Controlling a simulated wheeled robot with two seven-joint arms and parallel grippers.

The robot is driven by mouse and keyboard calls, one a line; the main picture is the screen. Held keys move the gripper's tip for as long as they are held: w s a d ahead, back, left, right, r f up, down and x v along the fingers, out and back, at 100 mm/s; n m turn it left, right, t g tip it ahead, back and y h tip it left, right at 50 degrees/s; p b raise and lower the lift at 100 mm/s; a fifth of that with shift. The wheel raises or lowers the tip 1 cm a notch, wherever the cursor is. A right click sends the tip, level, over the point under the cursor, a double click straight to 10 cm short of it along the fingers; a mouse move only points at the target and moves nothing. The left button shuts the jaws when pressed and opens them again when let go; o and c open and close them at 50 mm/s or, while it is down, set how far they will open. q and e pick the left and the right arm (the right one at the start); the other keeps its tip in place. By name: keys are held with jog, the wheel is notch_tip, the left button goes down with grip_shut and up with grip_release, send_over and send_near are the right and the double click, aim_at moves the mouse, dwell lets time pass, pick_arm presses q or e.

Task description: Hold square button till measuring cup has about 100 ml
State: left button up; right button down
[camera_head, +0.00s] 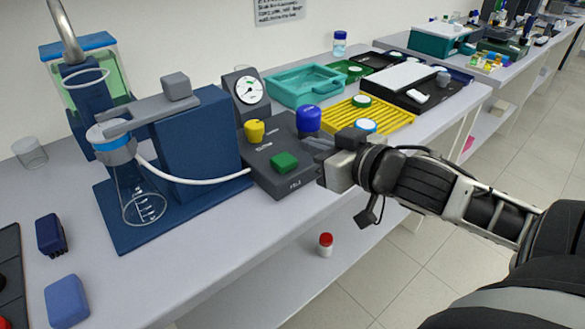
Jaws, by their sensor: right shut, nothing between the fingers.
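A green square button (285,162) sits on top of a dark control box (292,183), beside a yellow button (254,131) and a blue button (308,119). A clear conical flask with white graduation marks (143,207) stands on the blue rig base at left, under a blue-banded funnel; I cannot make out a liquid level in it. My right gripper (318,149) is shut and empty at the box's right side, right of the green button and below the blue one, with a gap to the green button. My left gripper is not in view.
A white hose (195,181) runs from the funnel area to the control box. A pressure gauge (249,90) stands behind the box. A clear empty beaker (30,153) is at far left. Yellow rack (368,118) and teal tray (305,86) stand behind my right gripper.

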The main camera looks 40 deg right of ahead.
send_over(284, 162)
jog(key=s, duration=0.2)
jog(key=shift+w+d+f, duration=0.15)
jog(key=shift+d+f, duration=0.3)
jog(key=shift+f, duration=0.25)
notch_tip(284, 162, down, 3)
jog(key=shift+f+b, duration=0.2)
jog(key=shift+b, duration=0.35)
jog(key=shift+f, duration=0.4)
